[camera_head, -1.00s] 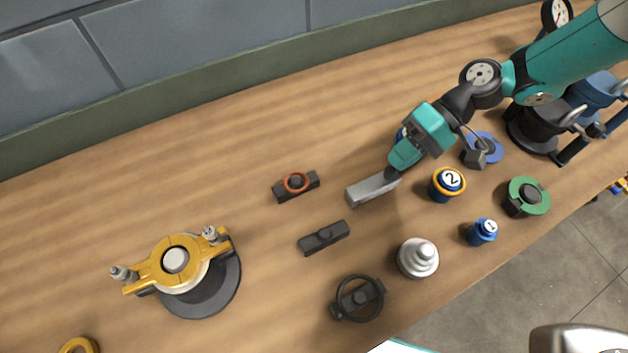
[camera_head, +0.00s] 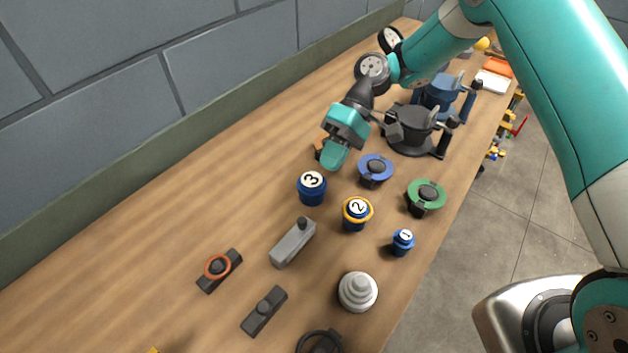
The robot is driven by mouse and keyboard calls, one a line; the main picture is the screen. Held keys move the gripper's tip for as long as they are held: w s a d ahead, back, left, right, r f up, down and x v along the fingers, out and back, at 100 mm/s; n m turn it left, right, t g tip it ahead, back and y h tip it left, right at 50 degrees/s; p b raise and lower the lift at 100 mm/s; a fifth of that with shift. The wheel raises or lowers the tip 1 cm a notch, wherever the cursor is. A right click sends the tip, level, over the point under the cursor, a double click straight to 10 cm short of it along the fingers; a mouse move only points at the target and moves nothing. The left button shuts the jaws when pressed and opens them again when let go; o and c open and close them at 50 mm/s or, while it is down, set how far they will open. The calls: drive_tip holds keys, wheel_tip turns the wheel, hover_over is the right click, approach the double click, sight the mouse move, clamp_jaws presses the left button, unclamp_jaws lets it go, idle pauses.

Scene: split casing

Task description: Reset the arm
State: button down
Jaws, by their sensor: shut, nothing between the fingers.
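My teal arm reaches in from the upper right. My gripper (camera_head: 333,158) hangs over the bench, pointing down, with its jaws shut and empty. In the picture it sits just above the blue cap marked 3 (camera_head: 312,187) and left of the blue ring piece (camera_head: 375,170). It partly hides a small orange and dark piece (camera_head: 319,149) behind it. The grey block with a dark knob (camera_head: 293,243) lies apart from the gripper, nearer the front.
The wooden bench (camera_head: 150,270) is clear at left. Cap 2 (camera_head: 357,213), cap 1 (camera_head: 403,242), a green ring piece (camera_head: 426,197) and a stepped grey piece (camera_head: 358,291) stand nearby. Dark casing (camera_head: 412,130) and blue casing (camera_head: 441,95) stand behind. A wall (camera_head: 110,90) borders the bench.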

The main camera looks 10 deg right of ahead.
drive_tip(key=s+r+t+h, duration=0.1)
drive_tip(key=s+r+t, duration=0.45)
drive_tip(key=r, duration=1.05)
drive_tip(key=s+d+r+t, duration=0.1)
drive_tip(key=s+d, duration=0.2)
drive_tip(key=s, duration=0.4)
drive_tip(key=s+d+r+t+h, duration=0.1)
drive_tip(key=s+d, duration=0.2)
drive_tip(key=s, duration=0.5)
drive_tip(key=shift+s+r+m+h, duration=0.25)
drive_tip(key=shift+r+m+h, duration=0.05)
drive_tip(key=shift+r+m, duration=0.1)
